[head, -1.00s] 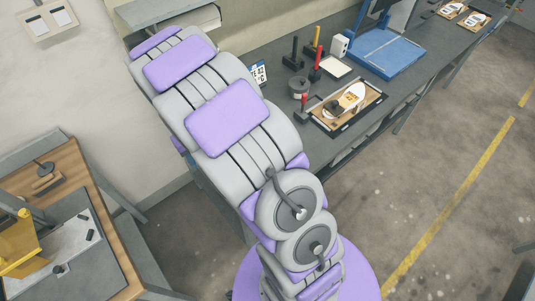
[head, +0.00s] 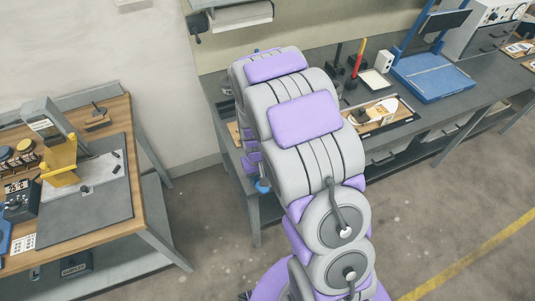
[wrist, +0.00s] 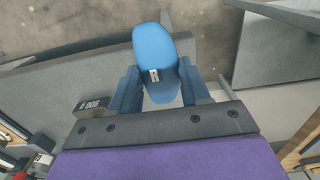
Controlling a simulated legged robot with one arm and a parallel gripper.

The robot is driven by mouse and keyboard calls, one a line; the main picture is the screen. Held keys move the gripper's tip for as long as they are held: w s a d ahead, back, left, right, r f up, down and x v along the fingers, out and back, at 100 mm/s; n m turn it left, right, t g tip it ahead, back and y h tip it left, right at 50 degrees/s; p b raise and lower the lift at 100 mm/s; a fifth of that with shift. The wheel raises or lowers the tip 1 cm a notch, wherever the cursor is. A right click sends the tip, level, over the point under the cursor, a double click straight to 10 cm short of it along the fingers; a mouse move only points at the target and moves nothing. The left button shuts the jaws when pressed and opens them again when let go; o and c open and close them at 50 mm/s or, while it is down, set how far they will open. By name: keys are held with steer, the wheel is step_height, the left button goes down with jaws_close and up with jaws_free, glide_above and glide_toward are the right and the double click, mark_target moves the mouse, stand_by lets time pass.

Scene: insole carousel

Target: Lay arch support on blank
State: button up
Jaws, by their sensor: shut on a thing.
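My gripper (wrist: 159,74) is shut on a blue, rounded arch support (wrist: 153,42) with a small tag marked R. The support sticks out past the fingers, above the grey bench edge and the floor in the wrist view. In the head view my arm hides most of the gripper; a bit of blue (head: 262,186) shows at the arm's left side, by the bench front. A white insole-shaped piece, possibly the blank, (head: 386,108) lies in a wooden tray (head: 398,126) on the bench, right of my arm and apart from the gripper.
The long grey bench (head: 452,112) holds a blue stand (head: 432,78) and a red post (head: 358,64). A wooden-edged table (head: 140,180) with a yellow device (head: 62,163) stands at left. Bare floor lies between the two.

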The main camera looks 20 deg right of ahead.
steer(key=w+d, duration=0.1)
steer(key=w, duration=0.1)
steer(key=w+d, duration=0.2)
steer(key=w, duration=0.1)
steer(key=w+d+f+b, duration=0.1)
steer(key=w, duration=0.2)
steer(key=shift+w+d, duration=0.25)
steer(key=shift+d, duration=0.15)
steer(key=shift+w+d, duration=0.3)
steer(key=shift+w, duration=0.55)
step_height(320, 180, down, 4)
steer(key=shift+s+r+b, duration=0.1)
steer(key=shift+r+b, duration=0.05)
steer(key=shift+b, duration=0.5)
steer(key=shift+r, duration=0.1)
steer(key=o, duration=1)
